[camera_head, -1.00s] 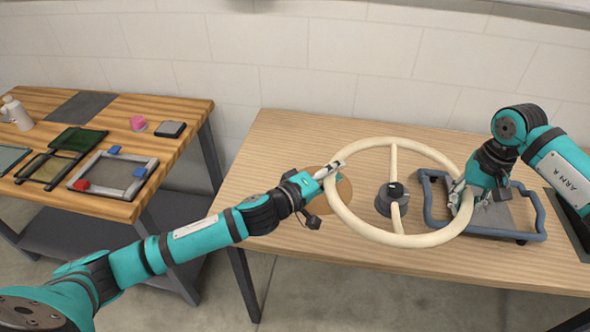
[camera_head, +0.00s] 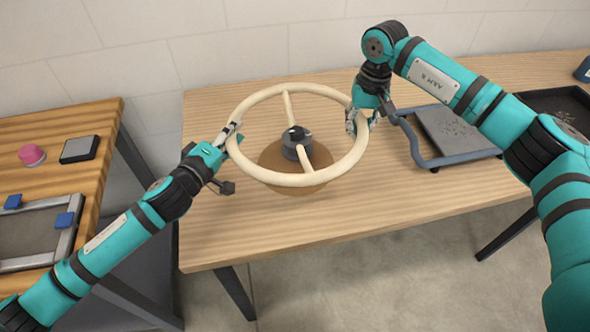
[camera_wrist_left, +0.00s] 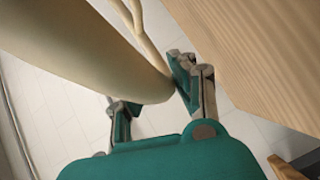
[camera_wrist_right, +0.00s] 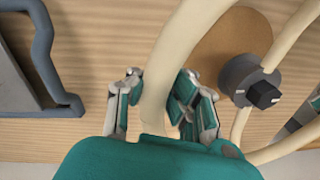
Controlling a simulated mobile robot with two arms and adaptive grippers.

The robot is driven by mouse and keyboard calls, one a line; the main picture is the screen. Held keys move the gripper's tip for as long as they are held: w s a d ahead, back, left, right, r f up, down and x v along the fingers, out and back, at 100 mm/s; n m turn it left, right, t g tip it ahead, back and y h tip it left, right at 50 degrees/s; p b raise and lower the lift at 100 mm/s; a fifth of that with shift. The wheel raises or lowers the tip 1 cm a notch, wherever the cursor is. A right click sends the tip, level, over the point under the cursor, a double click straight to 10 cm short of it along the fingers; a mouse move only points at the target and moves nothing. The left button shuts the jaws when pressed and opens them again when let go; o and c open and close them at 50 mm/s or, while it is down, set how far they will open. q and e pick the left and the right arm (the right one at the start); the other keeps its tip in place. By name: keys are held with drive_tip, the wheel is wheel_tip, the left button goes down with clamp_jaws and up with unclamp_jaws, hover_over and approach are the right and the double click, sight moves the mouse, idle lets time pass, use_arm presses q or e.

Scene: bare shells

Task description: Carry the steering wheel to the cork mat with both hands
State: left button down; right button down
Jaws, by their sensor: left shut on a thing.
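The cream steering wheel (camera_head: 355,155), with a dark grey hub (camera_head: 297,143), is held roughly level over the table. The round brown cork mat (camera_head: 300,190) lies under its hub and near rim, partly hidden by them. The gap between wheel and mat is hard to judge. My left gripper (camera_head: 228,137) is shut on the rim at the left side; the rim also passes between its fingers in the left wrist view (camera_wrist_left: 152,92). My right gripper (camera_head: 360,118) is on the rim at the opposite side, its fingers closed around it in the right wrist view (camera_wrist_right: 155,95).
A blue-grey framed tray (camera_head: 447,160) stands just right of my right gripper. A black tray (camera_head: 545,100) is further right. A second table at left holds a grey frame (camera_head: 68,238), a pink object (camera_head: 32,155) and a dark box (camera_head: 80,149). The table's front left is clear.

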use_arm(q)
drive_tip(key=shift+w+a, duration=0.15)
drive_tip(key=shift+a, duration=0.25)
use_arm(e)
drive_tip(key=shift+d, duration=0.3)
use_arm(q)
drive_tip(key=shift+f, duration=0.2)
use_arm(e)
drive_tip(key=shift+f, duration=0.25)
